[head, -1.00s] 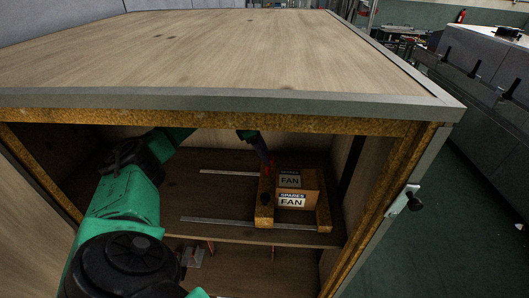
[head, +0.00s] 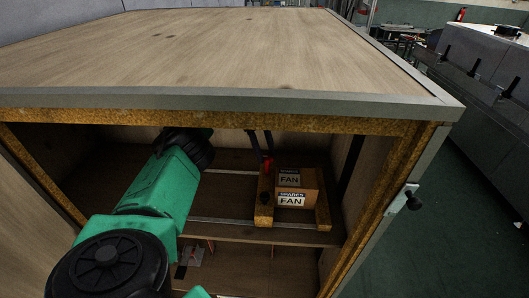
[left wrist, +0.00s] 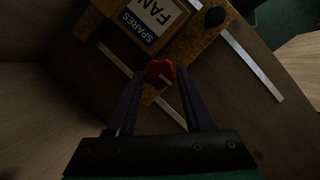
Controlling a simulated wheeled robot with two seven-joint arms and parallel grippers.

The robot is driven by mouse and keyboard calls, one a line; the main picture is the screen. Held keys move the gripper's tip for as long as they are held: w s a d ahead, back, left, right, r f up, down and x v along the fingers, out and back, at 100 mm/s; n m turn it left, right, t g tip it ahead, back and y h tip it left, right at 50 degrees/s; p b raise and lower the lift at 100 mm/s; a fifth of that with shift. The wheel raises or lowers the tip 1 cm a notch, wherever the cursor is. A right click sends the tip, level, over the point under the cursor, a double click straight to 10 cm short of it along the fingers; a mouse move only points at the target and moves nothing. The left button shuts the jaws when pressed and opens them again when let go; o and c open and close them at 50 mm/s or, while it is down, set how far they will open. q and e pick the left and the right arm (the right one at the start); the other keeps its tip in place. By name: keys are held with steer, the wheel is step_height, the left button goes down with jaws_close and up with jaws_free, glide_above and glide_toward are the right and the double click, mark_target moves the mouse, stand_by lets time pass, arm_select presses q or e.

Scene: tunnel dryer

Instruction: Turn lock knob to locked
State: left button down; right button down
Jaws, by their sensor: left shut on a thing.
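The lock knob is a small red knob (left wrist: 158,72) with a pale line on top. It sits on the left wooden rail (head: 264,212) of the fan holder inside the cabinet, and shows in the head view (head: 268,166). My left gripper (head: 261,156) reaches down from above with a dark finger on each side of the red knob. In the left wrist view the gripper (left wrist: 159,76) is shut on it near the fingertips. The knob's underside is hidden. My right gripper is not in view.
A box labelled SPARES FAN (head: 299,187) sits right beside the rail. A black knob (head: 265,197) stands on the rail's near end. Metal strips (head: 215,221) run along the shelf. The cabinet's top edge (head: 230,100) overhangs the opening.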

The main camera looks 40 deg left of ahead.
arm_select(q)
steer(key=shift+f+m, duration=0.1)
steer(key=shift+m, duration=0.4)
steer(key=shift+c, duration=2.1)
jaws_free()
steer(key=shift+o, duration=0.6)
steer(key=shift+d, duration=0.1)
